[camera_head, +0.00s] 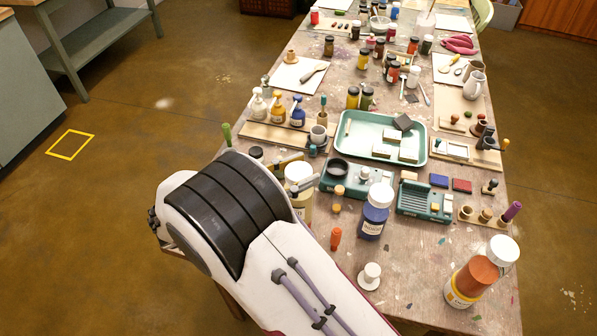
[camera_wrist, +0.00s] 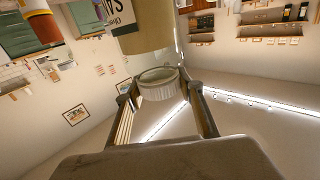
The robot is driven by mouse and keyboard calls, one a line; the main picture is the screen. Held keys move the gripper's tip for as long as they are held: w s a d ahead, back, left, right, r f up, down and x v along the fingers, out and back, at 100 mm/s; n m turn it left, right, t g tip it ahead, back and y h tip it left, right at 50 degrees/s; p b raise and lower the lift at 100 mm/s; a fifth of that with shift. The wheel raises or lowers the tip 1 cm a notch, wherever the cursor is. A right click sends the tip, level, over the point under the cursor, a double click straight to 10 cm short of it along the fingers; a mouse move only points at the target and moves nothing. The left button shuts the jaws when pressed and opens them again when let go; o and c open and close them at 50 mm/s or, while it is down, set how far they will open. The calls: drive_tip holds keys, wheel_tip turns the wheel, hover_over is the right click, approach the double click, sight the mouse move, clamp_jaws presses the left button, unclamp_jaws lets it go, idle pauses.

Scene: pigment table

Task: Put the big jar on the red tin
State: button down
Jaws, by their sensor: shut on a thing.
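A big jar with a cream lid and a pale ochre body (camera_head: 302,207) stands at the near left of the table in the head view, partly hidden by my arm. My gripper (camera_head: 298,175) is shut on its lid. In the wrist view, the lid (camera_wrist: 160,80) sits between the two fingers of my gripper (camera_wrist: 160,92), with the labelled ochre body (camera_wrist: 145,35) beyond it. I cannot tell whether the jar's base touches the table. A flat red tin (camera_head: 462,185) lies at the right, beside a similar blue one (camera_head: 438,180).
A big blue jar (camera_head: 375,212) and a big orange jar (camera_head: 480,275) stand to the right, both white-lidded. A teal rack (camera_head: 425,200) and a mint tray (camera_head: 380,120) lie between and behind. Small pegs and a white knob (camera_head: 370,275) are near the front.

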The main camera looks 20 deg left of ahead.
drive_tip(key=shift+f, duration=0.3)
drive_tip(key=c, duration=1.3)
unclamp_jaws()
drive_tip(key=shift+f, duration=0.1)
drive_tip(key=v, duration=1.2)
drive_tip(key=shift+r, duration=0.2)
